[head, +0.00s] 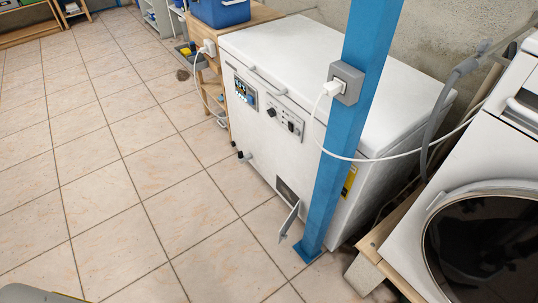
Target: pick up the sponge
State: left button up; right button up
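I cannot make out a sponge for certain. Neither of my grippers is in view.
A white chest freezer (290,80) stands behind a blue post (350,110) with a socket and a white cable. A front-loading washer (480,200) on a wooden platform is at right. A small flap (289,219) juts out low on the freezer. The tiled floor (90,150) at left is clear.

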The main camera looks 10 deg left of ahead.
aim_at(185, 52)
jog(key=i+j+z, duration=0.1)
jog(key=j, duration=0.25)
jog(key=i+j+z, duration=0.1)
jog(key=i+j, duration=0.35)
jog(key=j, duration=0.3)
jog(key=i+j+z, duration=0.15)
jog(key=j, duration=0.2)
jog(key=i+j+z, duration=0.1)
jog(key=j, duration=0.3)
jog(key=i+j+z, duration=0.1)
jog(key=j, duration=0.35)
jog(key=i+j+z, duration=0.1)
jog(key=j, duration=0.3)
jog(key=i, duration=0.1)
